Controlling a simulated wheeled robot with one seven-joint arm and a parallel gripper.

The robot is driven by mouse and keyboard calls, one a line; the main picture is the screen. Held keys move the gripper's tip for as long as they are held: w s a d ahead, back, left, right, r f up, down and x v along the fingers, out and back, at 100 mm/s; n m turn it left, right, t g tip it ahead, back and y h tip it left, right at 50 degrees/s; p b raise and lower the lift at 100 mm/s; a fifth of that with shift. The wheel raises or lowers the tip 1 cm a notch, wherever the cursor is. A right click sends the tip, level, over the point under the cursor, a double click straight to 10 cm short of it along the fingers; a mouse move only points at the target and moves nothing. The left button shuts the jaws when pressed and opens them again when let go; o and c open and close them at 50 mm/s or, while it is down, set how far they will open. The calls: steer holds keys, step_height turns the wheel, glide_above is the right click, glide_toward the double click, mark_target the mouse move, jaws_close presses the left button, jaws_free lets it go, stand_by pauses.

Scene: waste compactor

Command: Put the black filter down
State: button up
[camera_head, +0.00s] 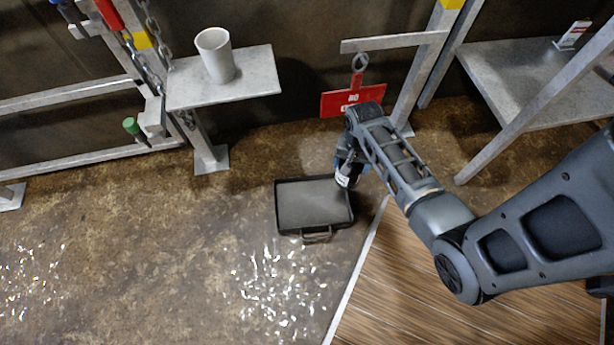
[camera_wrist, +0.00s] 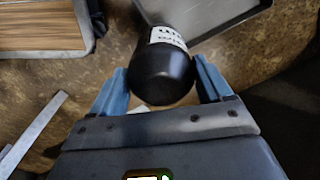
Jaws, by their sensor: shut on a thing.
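The black filter (camera_wrist: 164,75) is a dark cylinder with a white label band. My gripper (camera_wrist: 160,80) has a blue finger on each side of it and is shut on it. In the head view, the gripper (camera_head: 350,163) hangs at the end of my arm, with the filter's white label (camera_head: 343,179) showing just below it. The filter appears over the right edge of a dark shallow tray (camera_head: 305,205) on the floor; its exact height above the tray is hard to tell. The tray's corner also shows in the wrist view (camera_wrist: 225,14).
A grey shelf (camera_head: 250,75) with a white cup (camera_head: 215,55) stands back left. A red sign (camera_head: 350,100) hangs close behind my gripper. A metal table (camera_head: 530,75) is at right. A wooden platform (camera_head: 430,285) lies front right. Open floor with shiny scraps lies left.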

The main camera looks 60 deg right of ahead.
steer(key=shift+s+f, duration=0.15)
steer(key=shift+f, duration=0.3)
steer(key=w+a+f+b, duration=0.7)
steer(key=w+f+b, duration=0.1)
steer(key=w+f, duration=0.1)
steer(key=shift+f, duration=0.85)
steer(key=shift+s+f, duration=0.1)
steer(key=shift+f, duration=0.05)
steer(key=o, duration=1.1)
